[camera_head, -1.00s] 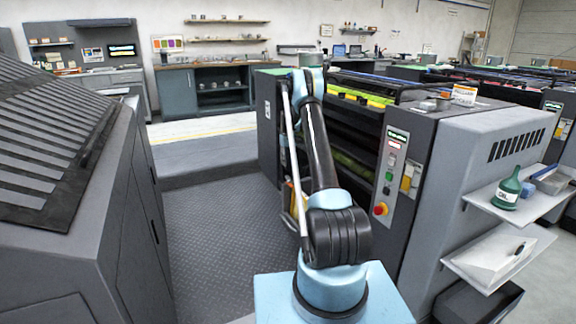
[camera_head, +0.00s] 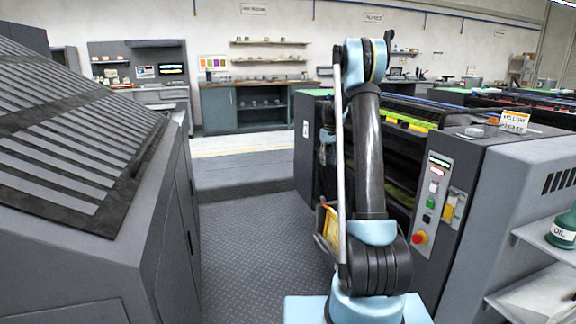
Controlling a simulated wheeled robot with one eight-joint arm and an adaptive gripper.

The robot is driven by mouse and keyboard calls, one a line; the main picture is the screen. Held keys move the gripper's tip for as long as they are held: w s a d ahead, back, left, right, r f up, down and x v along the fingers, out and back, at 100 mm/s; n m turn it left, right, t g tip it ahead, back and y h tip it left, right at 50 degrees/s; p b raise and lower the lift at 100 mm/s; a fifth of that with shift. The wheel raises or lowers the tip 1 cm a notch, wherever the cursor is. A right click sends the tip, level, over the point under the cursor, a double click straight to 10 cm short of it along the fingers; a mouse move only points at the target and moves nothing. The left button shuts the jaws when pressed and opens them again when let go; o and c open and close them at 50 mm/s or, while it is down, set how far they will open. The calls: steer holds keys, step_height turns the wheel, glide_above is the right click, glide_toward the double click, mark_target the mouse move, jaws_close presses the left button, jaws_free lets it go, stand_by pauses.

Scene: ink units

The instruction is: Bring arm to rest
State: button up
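My arm (camera_head: 370,165), black with light blue joints, stands upright right of the middle, on a light blue mount (camera_head: 300,308). Its elbow is bent at the top, in front of the far wall. The far part of the arm is mostly hidden behind the near link; a light blue piece of it shows at the left edge. Low beside the arm a small yellow and dark part (camera_head: 328,226) shows. I cannot tell whether it belongs to my gripper. No fingertips can be made out.
A grey machine with a slatted top (camera_head: 75,130) stands close at left. A press unit with a control panel (camera_head: 435,205) stands close at right, with an oil bottle (camera_head: 564,232) on a side shelf. The dark patterned floor (camera_head: 255,250) between them is clear. A workbench (camera_head: 235,108) stands behind.

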steer(key=s+r, duration=0.4)
steer(key=s, duration=0.6)
steer(key=s+r+m, duration=0.1)
steer(key=s+r, duration=0.2)
steer(key=s, duration=0.7)
steer(key=s+r, duration=0.4)
steer(key=s, duration=0.6)
steer(key=s+f, duration=0.4)
steer(key=s, duration=0.5)
steer(key=s+f+m+t, duration=0.1)
steer(key=s+f, duration=0.4)
steer(key=s, duration=0.5)
steer(key=s+a+f, duration=0.1)
steer(key=s+f, duration=0.3)
steer(key=s, duration=0.5)
steer(key=shift+s+f+m+t, duration=0.3)
steer(key=shift+s+f+m, duration=0.05)
steer(key=shift+m, duration=0.05)
steer(key=shift+w+f, duration=0.2)
steer(key=shift+w, duration=0.25)
